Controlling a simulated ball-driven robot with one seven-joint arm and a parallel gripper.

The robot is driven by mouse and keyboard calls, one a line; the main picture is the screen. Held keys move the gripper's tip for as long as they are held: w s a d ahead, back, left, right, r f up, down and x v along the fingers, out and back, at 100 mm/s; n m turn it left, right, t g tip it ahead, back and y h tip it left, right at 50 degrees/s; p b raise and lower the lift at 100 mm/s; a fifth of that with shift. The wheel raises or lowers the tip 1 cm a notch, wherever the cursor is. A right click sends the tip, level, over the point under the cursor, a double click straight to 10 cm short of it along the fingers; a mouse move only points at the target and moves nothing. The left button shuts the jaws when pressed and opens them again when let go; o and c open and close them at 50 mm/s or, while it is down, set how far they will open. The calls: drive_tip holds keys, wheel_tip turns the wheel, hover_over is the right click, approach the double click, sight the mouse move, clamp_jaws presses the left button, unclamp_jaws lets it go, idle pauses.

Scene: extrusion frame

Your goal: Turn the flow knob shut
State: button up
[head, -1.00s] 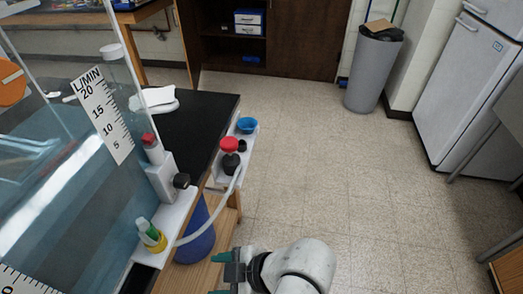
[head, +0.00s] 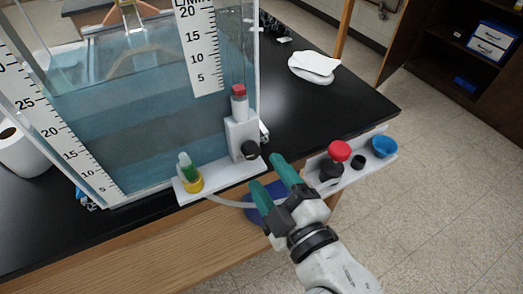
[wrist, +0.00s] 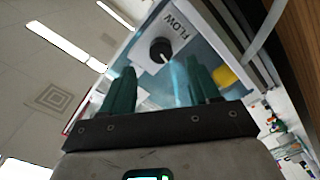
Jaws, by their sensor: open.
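The flow knob (head: 250,150) is a small black knob on a white block (head: 239,133) at the tank's front right corner, below a red-topped tube. In the wrist view the knob (wrist: 160,50) is round with a white pointer mark, beside a FLOW label (wrist: 177,28). My gripper (head: 269,175) has two teal fingers, spread open and empty, close in front of and just below the knob in the head view. In the wrist view my gripper (wrist: 160,67) faces the knob, which shows between and beyond the fingertips. They look apart from the knob.
A green-and-white vial in a yellow ring (head: 190,178) stands on the white ledge left of the knob. The table (head: 330,100) is black.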

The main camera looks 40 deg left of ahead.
sight(253, 155)
drive_tip(key=p+x, duration=0.1)
drive_tip(key=x, duration=0.5)
drive_tip(key=c, duration=1)
